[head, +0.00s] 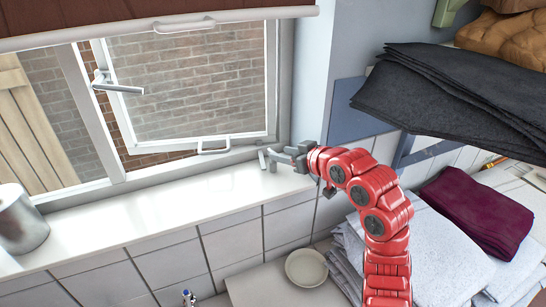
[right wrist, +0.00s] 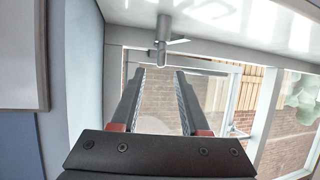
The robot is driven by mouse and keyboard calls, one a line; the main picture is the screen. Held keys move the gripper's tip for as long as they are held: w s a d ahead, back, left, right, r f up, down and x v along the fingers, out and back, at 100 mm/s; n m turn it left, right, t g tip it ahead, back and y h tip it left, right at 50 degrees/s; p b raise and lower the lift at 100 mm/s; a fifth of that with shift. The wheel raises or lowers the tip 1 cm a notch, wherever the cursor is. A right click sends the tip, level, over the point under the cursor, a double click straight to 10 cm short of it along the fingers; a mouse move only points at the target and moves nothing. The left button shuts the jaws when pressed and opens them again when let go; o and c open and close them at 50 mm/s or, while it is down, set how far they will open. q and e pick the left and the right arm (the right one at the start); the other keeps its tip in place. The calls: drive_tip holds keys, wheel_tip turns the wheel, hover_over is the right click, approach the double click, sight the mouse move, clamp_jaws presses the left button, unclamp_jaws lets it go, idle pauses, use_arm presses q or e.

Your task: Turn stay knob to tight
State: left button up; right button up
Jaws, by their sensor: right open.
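The stay knob (right wrist: 164,28) is a small grey cylinder with a thin crosspiece, by the white sill at the foot of the open window. In the head view the small grey piece that looks like it (head: 262,160) is just left of my right gripper. My right gripper (head: 274,155), on the red arm, is low over the right end of the sill. In the right wrist view its two dark fingers (right wrist: 160,71) are apart with nothing between them. The knob is just beyond the fingertips, roughly in line with the gap. My left gripper is out of view.
The open window sash (head: 190,85) has a white handle (head: 213,146) at its lower edge. A grey window handle (head: 118,88) is further left. A metal canister (head: 20,225) stands on the sill (head: 150,215). Folded cloths (head: 480,210) and a small bowl (head: 306,267) lie at right.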

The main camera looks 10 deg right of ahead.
sight(273, 151)
drive_tip(key=x, duration=0.5)
drive_tip(key=shift+w+a+b, duration=0.1)
drive_tip(key=shift+w+b, duration=0.05)
drive_tip(key=shift+b, duration=0.25)
clamp_jaws()
